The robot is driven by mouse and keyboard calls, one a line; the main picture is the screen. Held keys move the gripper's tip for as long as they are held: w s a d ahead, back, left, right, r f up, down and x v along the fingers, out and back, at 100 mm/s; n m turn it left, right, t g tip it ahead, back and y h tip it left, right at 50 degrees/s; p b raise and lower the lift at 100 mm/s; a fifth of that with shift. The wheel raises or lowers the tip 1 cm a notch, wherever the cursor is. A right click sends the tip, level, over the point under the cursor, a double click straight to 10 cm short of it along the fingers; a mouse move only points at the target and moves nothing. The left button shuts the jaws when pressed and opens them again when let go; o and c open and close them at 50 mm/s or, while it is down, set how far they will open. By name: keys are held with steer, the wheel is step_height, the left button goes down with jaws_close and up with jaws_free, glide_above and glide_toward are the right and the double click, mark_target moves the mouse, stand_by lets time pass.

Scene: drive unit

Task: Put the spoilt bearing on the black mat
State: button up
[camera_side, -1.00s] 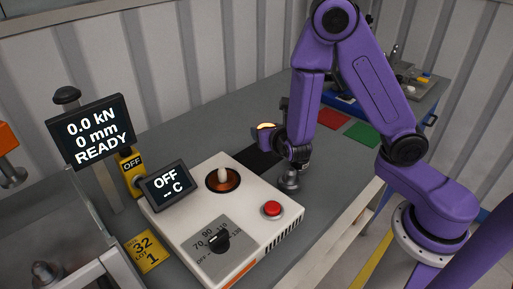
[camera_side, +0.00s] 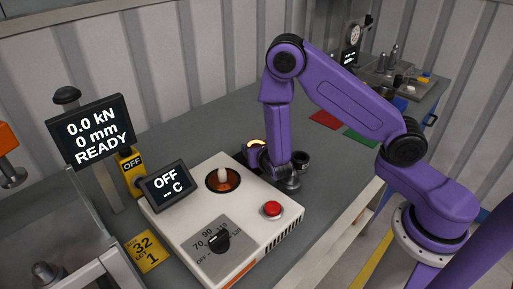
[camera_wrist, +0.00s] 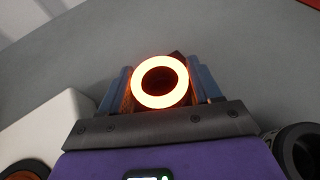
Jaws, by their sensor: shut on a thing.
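The bearing is a ring glowing orange-white (camera_wrist: 160,82), and my gripper (camera_wrist: 160,98) is shut on it, with a finger on either side. In the side view the bearing (camera_side: 256,143) shows as a bright rim at my gripper (camera_side: 257,154), just behind the white heater. The black mat (camera_side: 239,157) shows as a dark strip beside and under my gripper, mostly hidden by it and the arm. The bearing is over or close to the mat; I cannot tell whether it touches it.
The white heater (camera_side: 190,221) with a red button stands in front, close to my gripper. A dark open-topped cylinder (camera_side: 301,159) stands to the right. Red (camera_side: 324,119) and green (camera_side: 360,138) mats lie further back.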

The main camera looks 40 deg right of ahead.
steer(key=shift+f, duration=0.1)
steer(key=o, duration=1.2)
steer(key=shift+o, duration=0.2)
steer(key=shift+s+a+r, duration=0.25)
steer(key=v, duration=1.1)
steer(key=shift+s+a, duration=0.1)
